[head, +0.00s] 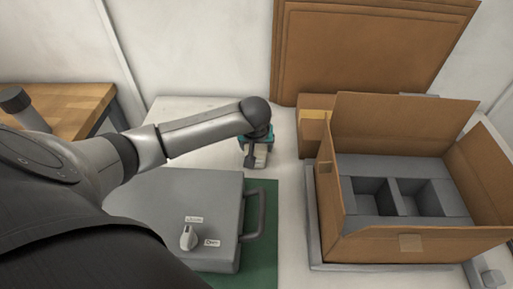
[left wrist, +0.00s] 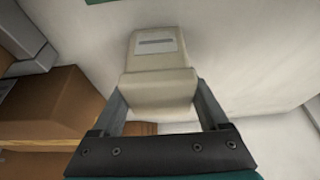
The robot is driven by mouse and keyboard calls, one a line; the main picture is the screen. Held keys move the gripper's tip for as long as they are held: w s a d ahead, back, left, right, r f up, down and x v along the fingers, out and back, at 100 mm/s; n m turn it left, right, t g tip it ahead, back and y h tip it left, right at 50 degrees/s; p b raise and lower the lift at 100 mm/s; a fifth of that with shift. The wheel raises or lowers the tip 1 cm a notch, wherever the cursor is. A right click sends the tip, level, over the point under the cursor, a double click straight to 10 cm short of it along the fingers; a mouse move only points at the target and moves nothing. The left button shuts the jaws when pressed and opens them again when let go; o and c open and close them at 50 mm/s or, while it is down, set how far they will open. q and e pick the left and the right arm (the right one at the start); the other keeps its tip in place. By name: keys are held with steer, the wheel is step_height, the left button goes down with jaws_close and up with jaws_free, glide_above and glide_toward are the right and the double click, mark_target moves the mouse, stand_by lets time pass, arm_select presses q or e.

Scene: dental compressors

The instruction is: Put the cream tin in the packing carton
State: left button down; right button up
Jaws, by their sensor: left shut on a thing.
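The cream tin (left wrist: 158,88) is between the two fingers of my left gripper (left wrist: 160,103) in the left wrist view, with a pale label on its face. In the head view the cream tin (head: 260,159) shows small below my left gripper (head: 256,150), over the white table behind the grey case. My left gripper is shut on the tin. Whether the tin touches the table I cannot tell. The packing carton (head: 415,243) stands open at the right, flaps up, with a grey insert with two empty-looking compartments. My right gripper is not in view.
A grey case (head: 170,205) with a handle and a knob lies on a green mat (head: 262,240), left of the carton. A small closed brown box (head: 314,135) stands behind, beside the carton. Flat cardboard sheets (head: 370,50) lean on the wall. White table shows between case and carton.

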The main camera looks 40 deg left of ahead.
arm_select(q)
steer(key=shift+f, duration=0.1)
jaws_free()
stand_by(0.3)
